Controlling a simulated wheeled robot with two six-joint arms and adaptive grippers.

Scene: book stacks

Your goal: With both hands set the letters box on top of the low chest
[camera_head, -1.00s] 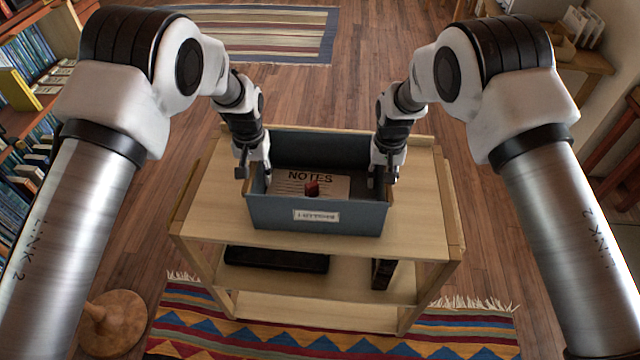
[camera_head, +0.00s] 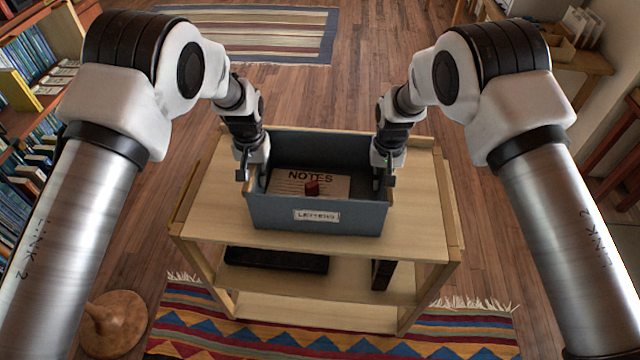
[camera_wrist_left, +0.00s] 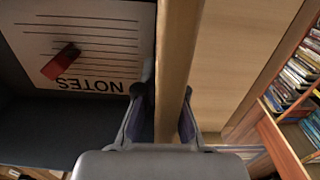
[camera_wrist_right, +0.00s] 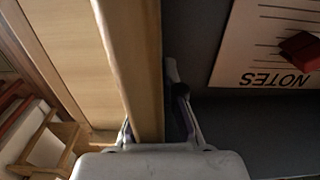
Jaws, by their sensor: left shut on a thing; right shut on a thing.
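The letters box (camera_head: 318,217) is an open blue-grey bin with a white label on its front, over the top board of a wooden cart. I cannot tell whether it rests on the board or is just above it. Inside are a sheet marked NOTES (camera_head: 325,183) and a small red block (camera_head: 312,188). My left gripper (camera_head: 249,174) is shut on the box's left wall and my right gripper (camera_head: 384,176) on its right wall. Each wrist view shows the fingers on both sides of a wall, at the left (camera_wrist_left: 160,120) and right (camera_wrist_right: 152,120). I see no clear low chest.
The wooden cart (camera_head: 415,215) has bare top at both sides of the box, and dark items (camera_head: 277,260) on its lower shelf. A round wooden stool (camera_head: 115,322) stands at the lower left. A bookshelf (camera_head: 30,120) is on the left. Open floor (camera_head: 500,210) lies to the right.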

